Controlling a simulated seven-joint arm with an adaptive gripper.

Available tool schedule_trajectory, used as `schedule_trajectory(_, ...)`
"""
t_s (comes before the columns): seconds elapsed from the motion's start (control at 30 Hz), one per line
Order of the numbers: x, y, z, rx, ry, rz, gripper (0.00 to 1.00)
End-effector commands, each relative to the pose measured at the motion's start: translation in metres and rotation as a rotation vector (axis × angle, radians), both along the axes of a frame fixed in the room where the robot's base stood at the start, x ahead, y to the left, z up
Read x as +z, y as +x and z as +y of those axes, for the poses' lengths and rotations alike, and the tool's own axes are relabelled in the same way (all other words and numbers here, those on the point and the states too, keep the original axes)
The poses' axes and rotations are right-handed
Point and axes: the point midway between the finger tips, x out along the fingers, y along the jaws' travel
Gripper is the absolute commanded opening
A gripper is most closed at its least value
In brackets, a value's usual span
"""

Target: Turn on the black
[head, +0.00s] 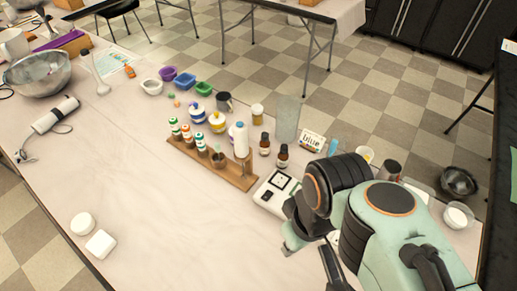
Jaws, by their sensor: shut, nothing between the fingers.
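The black thing meant is not clear from the task's words. A small white scale-like device (274,191) with a dark square display lies right of the wooden rack, close to my arm; its lower right part is hidden behind my arm. A white and dark stick-shaped appliance (55,115) with a cord lies at the far left of the table. My gripper (331,267) is only partly seen below my wrist, right of and nearer than the white device. It is shut and empty; its fingertips are not clear.
A wooden rack (239,181) with several small bottles stands mid-table, with brown bottles (282,156) beside it. Coloured bowls (184,81) and cups stand behind. A metal bowl (38,74) is at far left. The front middle is clear.

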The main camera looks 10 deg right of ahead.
Motion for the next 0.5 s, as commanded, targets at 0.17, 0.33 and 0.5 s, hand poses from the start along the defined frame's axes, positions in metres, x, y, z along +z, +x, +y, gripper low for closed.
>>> schedule_trajectory(0.17,0.036,0.079,-0.001,0.237,-0.024,-0.099,0.0)
schedule_trajectory(0.33,0.035,0.153,-0.004,0.387,-0.039,-0.102,0.0)
schedule_trajectory(0.5,0.0,0.214,-0.009,0.455,-0.034,-0.049,0.0)
